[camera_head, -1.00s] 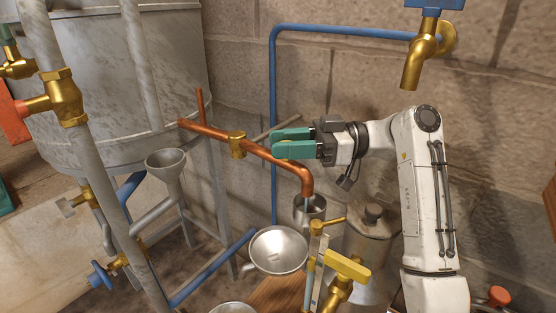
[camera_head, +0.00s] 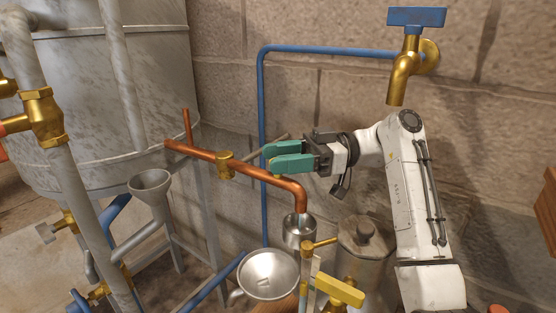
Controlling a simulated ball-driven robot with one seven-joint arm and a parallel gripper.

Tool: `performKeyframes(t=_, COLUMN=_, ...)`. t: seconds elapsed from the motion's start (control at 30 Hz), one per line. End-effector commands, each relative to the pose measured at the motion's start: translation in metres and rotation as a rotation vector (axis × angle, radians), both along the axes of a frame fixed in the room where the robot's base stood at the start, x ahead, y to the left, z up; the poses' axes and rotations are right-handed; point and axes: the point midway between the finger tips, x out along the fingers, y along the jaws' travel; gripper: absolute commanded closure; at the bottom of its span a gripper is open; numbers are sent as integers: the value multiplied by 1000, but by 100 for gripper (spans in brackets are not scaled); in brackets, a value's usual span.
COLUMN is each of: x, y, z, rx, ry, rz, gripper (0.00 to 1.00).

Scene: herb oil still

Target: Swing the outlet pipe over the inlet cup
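The copper outlet pipe (camera_head: 241,167) runs from the left near the tank to a downturned end on the right. A brass fitting (camera_head: 225,165) sits on its middle. Water or a thin stream seems to show at its mouth, above a small metal cup (camera_head: 299,232); I cannot tell whether this is the inlet cup. A grey funnel-shaped cup (camera_head: 150,184) on a pipe stands to the left, apart from the outlet's end. My gripper (camera_head: 268,158) has green fingers and is beside the pipe, right of the brass fitting. A gap shows between the fingers; contact with the pipe is unclear.
A large grey tank (camera_head: 90,90) fills the left. A steel bowl (camera_head: 268,274) and yellow-handled valve (camera_head: 340,291) are in front. A lidded metal can (camera_head: 364,240) stands right of the small cup. A blue-handled brass tap (camera_head: 406,70) is above, on the stone wall.

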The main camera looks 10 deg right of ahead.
Motion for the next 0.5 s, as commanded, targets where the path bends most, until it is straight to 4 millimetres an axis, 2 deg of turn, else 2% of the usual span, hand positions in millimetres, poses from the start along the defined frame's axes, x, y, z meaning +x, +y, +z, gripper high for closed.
performKeyframes(t=0.13, x=0, y=1, z=0, rx=-1, ry=1, rz=2, gripper=43)
performKeyframes(t=0.5, x=-2, y=3, z=-1, rx=-3, ry=1, rz=11, gripper=43)
